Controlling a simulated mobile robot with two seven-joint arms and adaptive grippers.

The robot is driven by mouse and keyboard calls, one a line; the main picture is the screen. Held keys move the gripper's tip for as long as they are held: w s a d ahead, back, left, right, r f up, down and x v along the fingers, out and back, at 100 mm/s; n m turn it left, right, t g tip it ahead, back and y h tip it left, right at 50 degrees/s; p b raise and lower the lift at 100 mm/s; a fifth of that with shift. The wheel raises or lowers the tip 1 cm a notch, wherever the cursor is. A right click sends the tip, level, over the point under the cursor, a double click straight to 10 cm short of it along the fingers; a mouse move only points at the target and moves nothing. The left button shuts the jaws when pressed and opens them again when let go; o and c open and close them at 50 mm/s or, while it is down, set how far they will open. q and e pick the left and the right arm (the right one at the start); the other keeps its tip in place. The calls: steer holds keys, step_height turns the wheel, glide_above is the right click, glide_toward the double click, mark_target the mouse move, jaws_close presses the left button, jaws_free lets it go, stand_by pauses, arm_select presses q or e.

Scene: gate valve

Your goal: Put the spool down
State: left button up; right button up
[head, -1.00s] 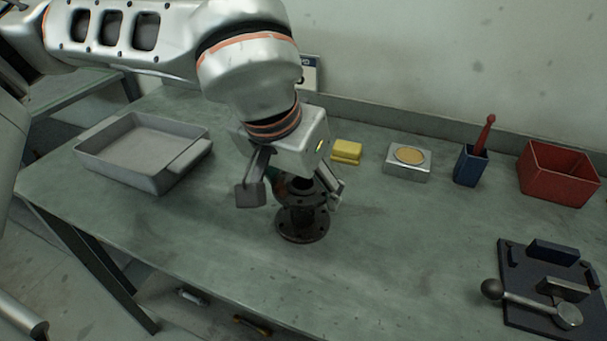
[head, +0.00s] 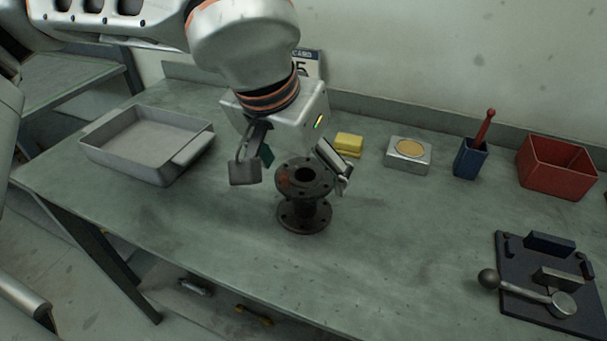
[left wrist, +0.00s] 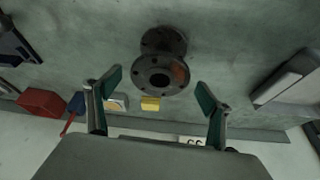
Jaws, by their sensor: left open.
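The spool (head: 305,198) is a dark, rusty flanged pipe piece. It stands upright on the grey-green workbench (head: 390,250), near the middle in the head view. In the left wrist view the spool (left wrist: 162,65) shows beyond the fingertips, between their lines. My left gripper (head: 290,170) is open, with its fingers apart, just above and behind the spool's top flange. Nothing is between the pads in the left wrist view (left wrist: 158,92). My right gripper is not in view.
A grey tray (head: 125,168) sits at the left. The front middle is clear.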

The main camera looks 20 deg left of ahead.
arm_select(q)
steer(key=p+v, duration=0.1)
steer(key=v, duration=0.7)
steer(key=shift+r+p, duration=0.15)
steer(key=shift+p, duration=0.15)
steer(key=shift+s+r, duration=0.25)
steer(key=shift+r, duration=0.15)
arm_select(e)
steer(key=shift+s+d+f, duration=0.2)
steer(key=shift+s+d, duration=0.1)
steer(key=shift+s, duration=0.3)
